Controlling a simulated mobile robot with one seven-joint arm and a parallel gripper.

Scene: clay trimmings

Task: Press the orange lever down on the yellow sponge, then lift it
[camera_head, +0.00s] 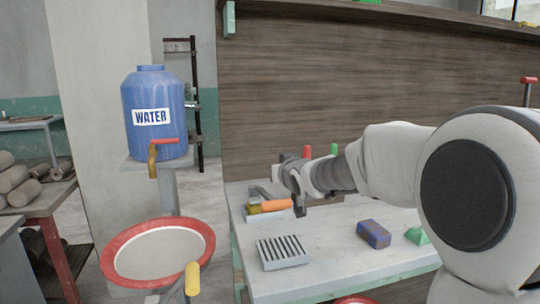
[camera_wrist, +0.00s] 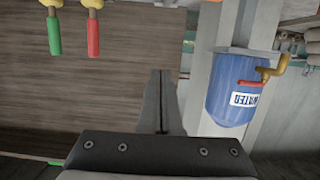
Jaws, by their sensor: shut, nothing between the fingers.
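An orange bar (camera_head: 276,204), which looks like the lever, lies near the back left of the grey worktop in the head view. A yellow piece (camera_head: 254,209), perhaps the sponge, shows just left of and below it; I cannot tell whether they touch. Neither the orange bar nor the yellow piece shows in the wrist view.
A slatted grey dish (camera_head: 283,252) is at the worktop's front left. A blue block (camera_head: 374,234) and a green piece (camera_head: 417,236) lie to the right. Red (camera_head: 307,152) and green (camera_head: 333,149) handles stand behind. A blue water tank (camera_head: 153,110) and red-rimmed basin (camera_head: 112,270) are left.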

